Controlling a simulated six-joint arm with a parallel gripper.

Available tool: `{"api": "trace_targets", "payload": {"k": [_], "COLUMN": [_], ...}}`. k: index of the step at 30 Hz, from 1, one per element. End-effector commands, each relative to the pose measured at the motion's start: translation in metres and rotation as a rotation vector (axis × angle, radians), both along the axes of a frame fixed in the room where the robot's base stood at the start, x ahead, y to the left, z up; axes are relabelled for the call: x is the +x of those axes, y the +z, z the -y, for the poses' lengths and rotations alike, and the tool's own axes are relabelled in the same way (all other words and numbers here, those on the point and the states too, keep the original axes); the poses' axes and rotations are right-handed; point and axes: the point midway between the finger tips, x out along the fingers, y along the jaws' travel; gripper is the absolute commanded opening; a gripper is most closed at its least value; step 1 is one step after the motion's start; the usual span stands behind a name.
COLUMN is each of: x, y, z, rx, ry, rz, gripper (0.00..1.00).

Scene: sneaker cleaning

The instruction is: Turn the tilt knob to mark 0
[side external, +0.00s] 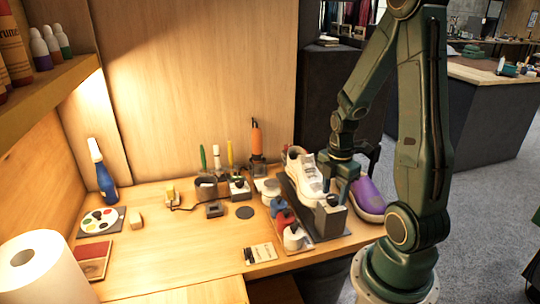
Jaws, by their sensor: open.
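The white sneaker (303,170) rests on a dark stand toward the right end of the wooden bench. A grey block (329,223) stands at the stand's near end, with a small light part on its top. I cannot tell for certain which part is the tilt knob, and no mark or 0 is readable at this size. My gripper (338,187) points down beside the sneaker, just above and behind the grey block. It is open. Its fingertips are small and partly hidden, and I cannot tell whether they touch anything.
Several small jars, including a white-lidded one (293,236), crowd the near left of the stand. An orange-handled tool (256,138) stands upright behind. A blue bottle (102,172) and paint palette (98,221) are far left.

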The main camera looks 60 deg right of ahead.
Motion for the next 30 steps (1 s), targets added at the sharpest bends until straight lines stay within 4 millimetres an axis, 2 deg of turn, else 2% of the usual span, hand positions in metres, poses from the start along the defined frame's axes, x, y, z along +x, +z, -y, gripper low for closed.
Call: {"api": "trace_targets", "payload": {"k": [16, 30], "x": [0.0, 0.0], "y": [0.031, 0.034], "z": [0.0, 0.0], "rx": [-0.001, -0.001], "ry": [0.0, -0.002], "rz": [0.0, 0.0], "gripper": [0.47, 0.47]}}
